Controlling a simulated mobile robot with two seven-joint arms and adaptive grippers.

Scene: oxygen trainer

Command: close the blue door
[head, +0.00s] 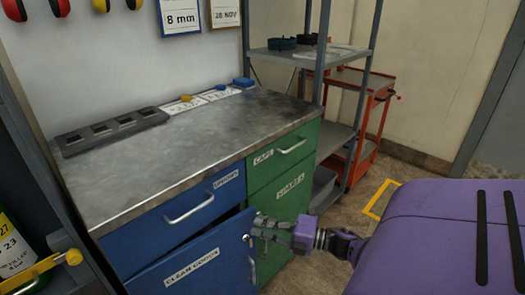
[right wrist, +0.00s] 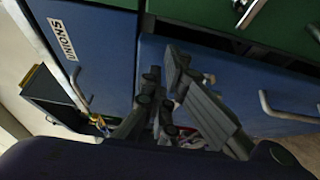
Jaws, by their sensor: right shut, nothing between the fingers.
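The blue door (head: 205,262), labelled CLEAN GOODS, is under the blue UNIONS drawer (head: 175,215). It stands a little ajar, with a dark gap along its top edge, and has a silver handle (head: 251,268) near its right edge. My right gripper (head: 258,224) is shut and empty at the door's upper right corner; I cannot tell whether it touches. In the right wrist view, the fingers (right wrist: 163,68) are in front of the blue door (right wrist: 235,78), with its handle to their right. My left gripper is not in view.
Green CAPS and SHARES-like labelled fronts (head: 283,148) adjoin on the right. The grey worktop (head: 190,140) above holds a dark slotted tray (head: 112,130). A grey shelf rack (head: 330,60) and a red cart (head: 365,115) stand behind. Floor shows right of the cabinet.

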